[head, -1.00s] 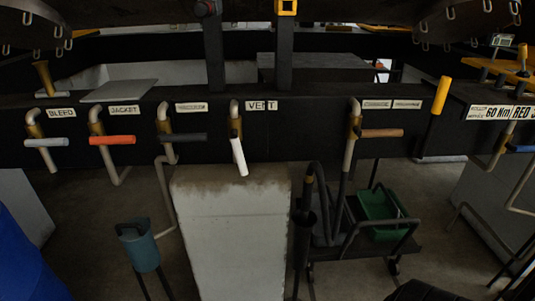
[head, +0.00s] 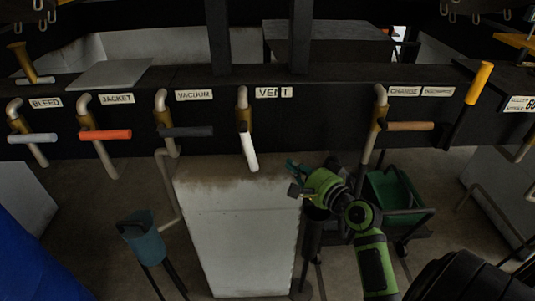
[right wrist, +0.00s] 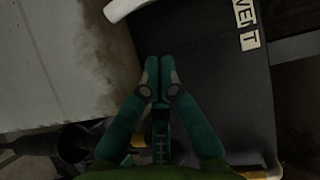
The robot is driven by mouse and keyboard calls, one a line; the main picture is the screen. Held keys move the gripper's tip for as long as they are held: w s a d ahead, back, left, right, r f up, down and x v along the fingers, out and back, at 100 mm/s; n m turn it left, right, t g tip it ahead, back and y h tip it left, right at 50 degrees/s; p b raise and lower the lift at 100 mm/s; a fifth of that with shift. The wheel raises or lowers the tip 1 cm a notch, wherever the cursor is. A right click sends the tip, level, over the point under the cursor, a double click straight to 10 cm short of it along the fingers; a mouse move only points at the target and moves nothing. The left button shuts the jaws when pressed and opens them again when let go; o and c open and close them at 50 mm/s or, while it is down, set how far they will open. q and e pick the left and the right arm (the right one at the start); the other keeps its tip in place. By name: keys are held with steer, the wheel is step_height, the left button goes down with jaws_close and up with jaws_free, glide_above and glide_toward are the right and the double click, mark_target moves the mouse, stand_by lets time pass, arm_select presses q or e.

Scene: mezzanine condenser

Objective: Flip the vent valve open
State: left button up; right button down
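The vent valve's white handle (head: 249,150) hangs downward, tilted slightly right, below its brass body (head: 243,118) on the dark beam. Its VENT label (head: 273,92) is to the right. My right gripper (head: 292,173) is below and to the right of the handle, apart from it, in front of the pale block. In the right wrist view, the gripper's green fingertips (right wrist: 159,66) are together with nothing between them. Part of the white handle (right wrist: 122,8) shows at the top edge there, beyond the tips. My left gripper is out of view.
Handles for bleed (head: 33,138), jacket (head: 105,134), vacuum (head: 186,132) and charge (head: 409,126) lie roughly level along the beam. A pale block (head: 235,230) stands below the vent valve. A green bin (head: 394,194) sits on a cart behind my right arm.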

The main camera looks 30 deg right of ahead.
mark_target(249, 147)
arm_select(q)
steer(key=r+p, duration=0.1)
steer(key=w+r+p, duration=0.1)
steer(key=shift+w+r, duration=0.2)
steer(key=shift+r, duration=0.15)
arm_select(e)
steer(key=w+a+f, duration=0.1)
steer(key=w+a, duration=0.2)
steer(key=w, duration=0.5)
steer(key=shift+w+f, duration=0.15)
steer(key=shift+f, duration=0.05)
arm_select(q)
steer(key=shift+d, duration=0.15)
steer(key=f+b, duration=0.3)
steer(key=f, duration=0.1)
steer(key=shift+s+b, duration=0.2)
steer(key=shift+b, duration=0.2)
arm_select(e)
steer(key=shift+w+a+f+m+t, duration=0.2)
steer(key=shift+a+f+m+t, duration=0.1)
steer(key=shift+a+m, duration=0.15)
steer(key=shift+w+a+f+m+t, duration=0.2)
steer(key=shift+a+m+t, duration=0.1)
steer(key=shift+m, duration=0.15)
